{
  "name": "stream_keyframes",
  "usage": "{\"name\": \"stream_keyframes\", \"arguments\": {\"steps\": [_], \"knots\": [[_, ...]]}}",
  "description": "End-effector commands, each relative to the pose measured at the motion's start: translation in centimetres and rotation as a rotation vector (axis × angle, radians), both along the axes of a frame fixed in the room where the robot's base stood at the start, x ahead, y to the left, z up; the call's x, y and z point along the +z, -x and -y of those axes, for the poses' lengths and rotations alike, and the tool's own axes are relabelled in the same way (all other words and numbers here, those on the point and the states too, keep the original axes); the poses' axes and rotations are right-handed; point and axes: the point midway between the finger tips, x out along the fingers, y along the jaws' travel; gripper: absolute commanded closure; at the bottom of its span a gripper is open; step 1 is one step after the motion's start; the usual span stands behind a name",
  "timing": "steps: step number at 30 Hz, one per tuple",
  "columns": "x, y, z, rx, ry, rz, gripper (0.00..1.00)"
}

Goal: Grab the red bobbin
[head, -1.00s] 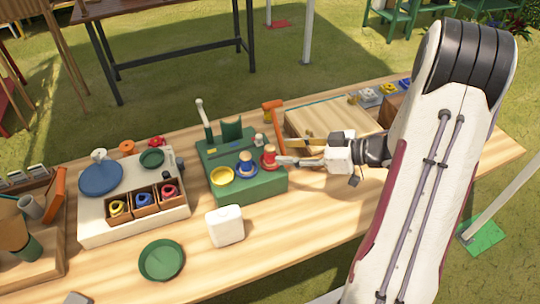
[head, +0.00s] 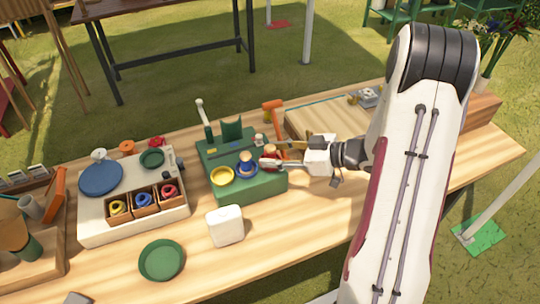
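The red bobbin (head: 271,154) stands on the right part of a green stand (head: 262,188). It is partly hidden by my gripper. My gripper (head: 266,152) reaches in from the right with its two fingers apart, one on the far side of the red bobbin and one across its near side. I cannot tell whether either finger touches it. A blue bobbin (head: 246,163) stands just left of it on the same stand, close to the near fingertip.
A white container (head: 225,225) stands in front. A box with coils in compartments (head: 95,223) is to the left.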

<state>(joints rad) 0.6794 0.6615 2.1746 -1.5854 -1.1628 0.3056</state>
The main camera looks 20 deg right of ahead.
Motion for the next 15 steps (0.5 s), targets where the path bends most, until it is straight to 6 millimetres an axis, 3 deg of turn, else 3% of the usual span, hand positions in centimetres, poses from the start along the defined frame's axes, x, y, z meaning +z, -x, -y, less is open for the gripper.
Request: {"name": "stream_keyframes", "arguments": {"steps": [9,13,15], "knots": [[0.02,0.03,0.03,0.0,0.0,0.0,0.63],[0.02,0.03,0.03,0.0,0.0,0.0,0.94],[0.02,0.03,0.03,0.0,0.0,0.0,0.99]]}}
